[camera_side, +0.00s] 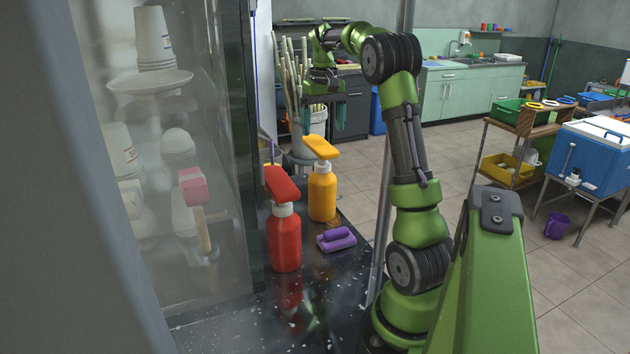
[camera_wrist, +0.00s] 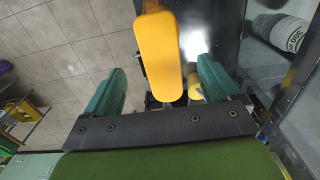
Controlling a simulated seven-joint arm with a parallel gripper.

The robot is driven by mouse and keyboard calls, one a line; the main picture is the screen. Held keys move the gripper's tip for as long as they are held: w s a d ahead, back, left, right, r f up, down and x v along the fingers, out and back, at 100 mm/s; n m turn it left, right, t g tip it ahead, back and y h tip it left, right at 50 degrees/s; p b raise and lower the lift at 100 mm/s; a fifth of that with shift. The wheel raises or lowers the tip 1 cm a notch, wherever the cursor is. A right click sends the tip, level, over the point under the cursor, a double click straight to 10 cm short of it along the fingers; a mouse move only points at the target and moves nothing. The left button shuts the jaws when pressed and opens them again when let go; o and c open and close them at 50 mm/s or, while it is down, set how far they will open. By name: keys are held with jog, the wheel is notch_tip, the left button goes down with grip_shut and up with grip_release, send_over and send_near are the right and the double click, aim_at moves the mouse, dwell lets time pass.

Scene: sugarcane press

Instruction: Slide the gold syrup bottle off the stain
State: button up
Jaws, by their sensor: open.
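The gold syrup bottle (camera_side: 322,195) stands upright on the dark counter, with an orange-yellow pump head. Its pump head (camera_wrist: 160,50) fills the middle of the wrist view, and part of its yellow body shows below. My gripper (camera_side: 322,118) is above and behind the bottle in the side view, teal fingers pointing down, apart from it. In the wrist view my gripper (camera_wrist: 162,66) is open, with the pump head appearing between its fingers.
A red pump bottle (camera_side: 284,238) stands in front of the gold one. A purple scrubber (camera_side: 336,239) lies to its right. A glass cabinet (camera_side: 165,170) with cups is close on the left. A bucket of canes (camera_side: 308,130) is behind. The dark counter (camera_side: 325,290) has pale specks near its front.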

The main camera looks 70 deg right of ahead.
aim_at(322, 163)
notch_tip(322, 163, down, 10)
jog(key=shift+f, duration=0.1)
jog(key=shift+c, duration=0.3)
grip_shut()
dwell(0.5)
